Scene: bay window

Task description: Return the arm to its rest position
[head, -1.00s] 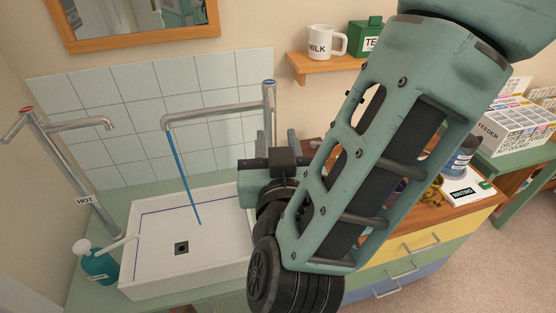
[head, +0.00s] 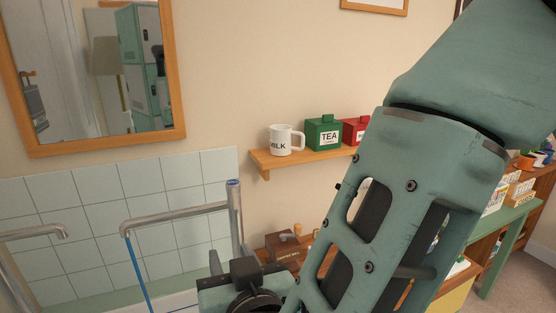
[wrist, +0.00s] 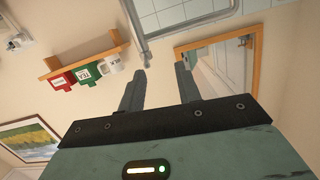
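My gripper (head: 232,258) is low in the head view, in front of the tiled wall and beside the sink tap, partly hidden by my own arm. In the wrist view my gripper (wrist: 160,70) has its two fingers spread apart, with nothing between them. My green arm fills the right half of the head view, raised and bent.
A metal tap (head: 180,216) with a blue stream stands close to my gripper. A wooden shelf (head: 262,158) holds a MILK mug (head: 281,141), a green TEA tin (head: 324,134) and a red tin (head: 355,130). A mirror (head: 95,75) hangs at left.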

